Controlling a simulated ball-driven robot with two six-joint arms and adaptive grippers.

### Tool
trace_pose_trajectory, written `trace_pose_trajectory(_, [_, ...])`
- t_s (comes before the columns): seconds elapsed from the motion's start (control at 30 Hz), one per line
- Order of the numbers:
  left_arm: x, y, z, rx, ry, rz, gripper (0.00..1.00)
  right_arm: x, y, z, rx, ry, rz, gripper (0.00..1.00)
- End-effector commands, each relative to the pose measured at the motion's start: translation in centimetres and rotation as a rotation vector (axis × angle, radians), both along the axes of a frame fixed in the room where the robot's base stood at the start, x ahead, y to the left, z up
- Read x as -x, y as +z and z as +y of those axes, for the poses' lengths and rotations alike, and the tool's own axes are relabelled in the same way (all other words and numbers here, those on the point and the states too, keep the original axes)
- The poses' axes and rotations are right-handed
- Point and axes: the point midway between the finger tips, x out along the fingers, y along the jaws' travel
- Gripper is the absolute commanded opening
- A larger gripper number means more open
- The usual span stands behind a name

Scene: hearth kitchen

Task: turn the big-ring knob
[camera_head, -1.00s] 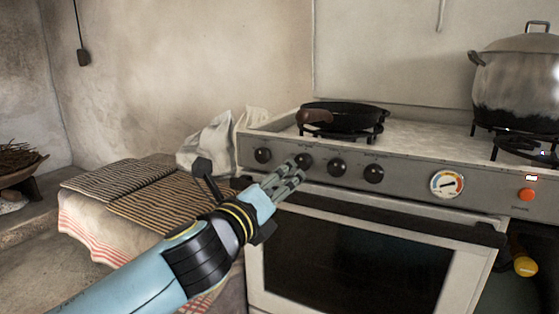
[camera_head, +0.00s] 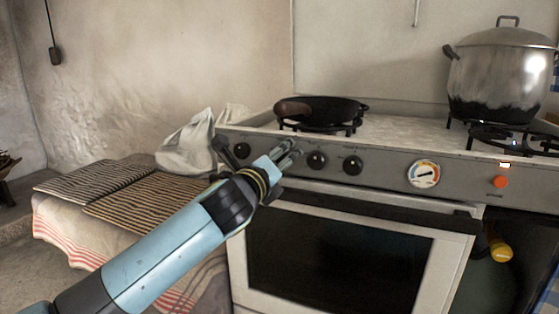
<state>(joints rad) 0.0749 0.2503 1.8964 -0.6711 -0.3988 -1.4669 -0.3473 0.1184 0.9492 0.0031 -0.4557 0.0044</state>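The stove's front panel (camera_head: 390,170) carries a row of black knobs. The far-left knob (camera_head: 242,150) shows, as do two knobs to the right of my gripper, the nearer one (camera_head: 316,160) and the farther one (camera_head: 352,165). The second knob from the left is hidden behind my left gripper (camera_head: 290,150). Its fingers reach up to the panel there, close together; I cannot tell whether they touch or hold that knob. No marking shows which knob is the big-ring one. My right gripper is out of view.
A pan (camera_head: 330,109) sits on the left burner and a large lidded pot (camera_head: 501,78) at the back right. A dial (camera_head: 424,173) and an orange button (camera_head: 501,182) are farther right. The oven door (camera_head: 335,262) is below. Striped cloths (camera_head: 125,195) lie at left.

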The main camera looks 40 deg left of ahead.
Motion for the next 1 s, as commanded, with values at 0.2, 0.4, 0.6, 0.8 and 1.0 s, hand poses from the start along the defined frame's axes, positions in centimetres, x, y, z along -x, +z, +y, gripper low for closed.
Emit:
trace_pose_trajectory(0.2, [0.03,0.0,-0.01,0.0,0.0,0.0,0.3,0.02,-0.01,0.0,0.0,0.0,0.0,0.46])
trace_pose_trajectory(0.4, [0.04,-0.01,-0.01,0.0,0.0,0.0,0.05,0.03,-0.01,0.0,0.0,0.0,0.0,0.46])
trace_pose_trajectory(0.6, [0.04,-0.01,-0.01,0.012,0.001,-0.002,0.05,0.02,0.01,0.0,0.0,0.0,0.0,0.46])
trace_pose_trajectory(0.8, [0.04,0.02,0.0,0.08,0.001,-0.019,0.05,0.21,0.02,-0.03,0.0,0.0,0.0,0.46])
trace_pose_trajectory(1.0, [0.03,0.05,0.01,0.218,0.002,-0.053,0.05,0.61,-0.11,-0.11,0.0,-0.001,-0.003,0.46])
